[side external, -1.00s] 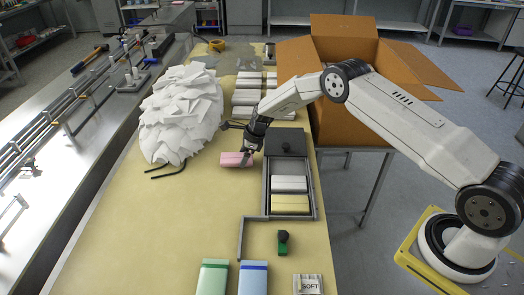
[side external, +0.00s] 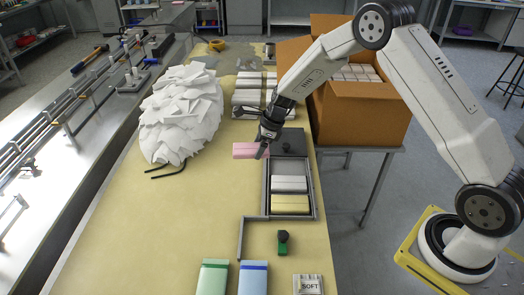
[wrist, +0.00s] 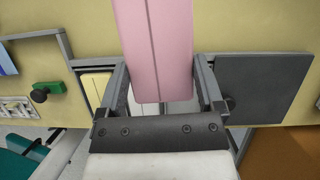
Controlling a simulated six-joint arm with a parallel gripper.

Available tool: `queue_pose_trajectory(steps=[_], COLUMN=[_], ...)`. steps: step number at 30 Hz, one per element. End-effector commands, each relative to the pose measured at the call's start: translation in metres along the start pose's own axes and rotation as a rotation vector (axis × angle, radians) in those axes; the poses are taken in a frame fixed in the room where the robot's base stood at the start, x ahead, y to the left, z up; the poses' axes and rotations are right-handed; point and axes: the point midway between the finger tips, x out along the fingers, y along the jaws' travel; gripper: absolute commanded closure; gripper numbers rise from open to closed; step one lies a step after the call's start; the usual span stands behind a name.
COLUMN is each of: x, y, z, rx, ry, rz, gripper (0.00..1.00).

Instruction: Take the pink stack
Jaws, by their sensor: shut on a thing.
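The pink stack (side external: 247,151) is a small pink block at the left edge of the dark lidded end of the tray, in the side external view. My gripper (side external: 264,148) is shut on its right end. In the wrist view the pink stack (wrist: 155,45) runs up from between the two fingers of my gripper (wrist: 160,88), with a seam along it. It appears to be held above the table; its exact height is hard to tell.
A grey tray (side external: 266,195) holds a white stack (side external: 289,184) and a yellow stack (side external: 290,203). A dark plate with a knob (side external: 289,142) covers its far end. A heap of white packets (side external: 182,115) stands at left. An open cardboard box (side external: 360,118) stands at right. The table's middle is clear.

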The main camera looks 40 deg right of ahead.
Motion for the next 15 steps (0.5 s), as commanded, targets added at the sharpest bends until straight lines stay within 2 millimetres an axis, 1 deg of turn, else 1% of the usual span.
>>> queue_pose_trajectory(steps=[1, 6, 15], x=[-0.006, -0.019, -0.035], y=[0.005, 0.021, 0.041], z=[-0.003, -0.011, -0.022], rx=[0.001, 0.001, 0.0], ry=[-0.001, -0.001, 0.0], rz=[-0.001, -0.001, 0.0], gripper=[0.68, 0.68, 0.68])
